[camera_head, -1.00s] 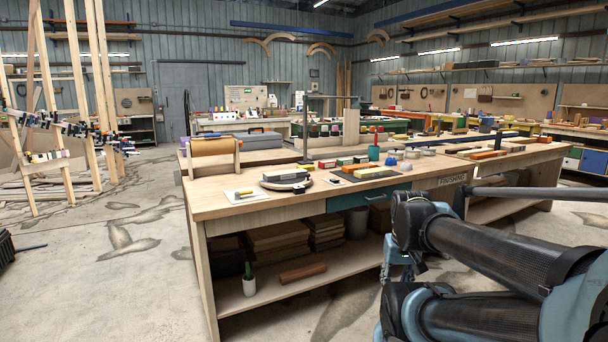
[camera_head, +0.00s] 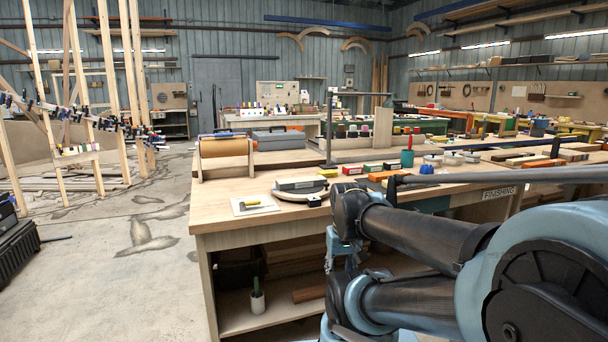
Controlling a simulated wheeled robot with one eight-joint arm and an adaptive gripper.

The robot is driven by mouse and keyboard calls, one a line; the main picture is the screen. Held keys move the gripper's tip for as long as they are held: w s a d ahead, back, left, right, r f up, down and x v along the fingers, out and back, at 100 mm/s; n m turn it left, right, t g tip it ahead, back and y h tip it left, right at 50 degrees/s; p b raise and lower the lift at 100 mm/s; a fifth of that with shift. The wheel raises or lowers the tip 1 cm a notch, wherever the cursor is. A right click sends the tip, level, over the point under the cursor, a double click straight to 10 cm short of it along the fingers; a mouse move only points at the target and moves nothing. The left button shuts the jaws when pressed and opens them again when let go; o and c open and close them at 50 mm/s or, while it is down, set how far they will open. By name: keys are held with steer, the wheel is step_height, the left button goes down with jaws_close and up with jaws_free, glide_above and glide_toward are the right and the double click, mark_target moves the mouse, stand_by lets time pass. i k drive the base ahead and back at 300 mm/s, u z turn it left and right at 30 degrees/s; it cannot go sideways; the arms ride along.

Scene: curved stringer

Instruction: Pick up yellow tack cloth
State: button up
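Several small yellow things show on the finishing bench (camera_head: 222,212), and I cannot tell for sure which is the tack cloth. One yellow piece (camera_head: 253,203) lies on a white sheet (camera_head: 241,209) near the bench's front left. A flat yellow piece (camera_head: 328,173) lies behind the round grey-and-white tool. A yellow block (camera_head: 391,165) stands in the row of coloured blocks. My folded arm fills the lower right and hides part of the bench front and top. My gripper's fingers do not show.
The floor on the left is fairly open, with a black case (camera_head: 20,245) at the edge.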

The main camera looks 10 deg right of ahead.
mark_target(328, 174)
steer(key=z, duration=0.25)
steer(key=i, duration=1.1)
steer(key=z, duration=0.45)
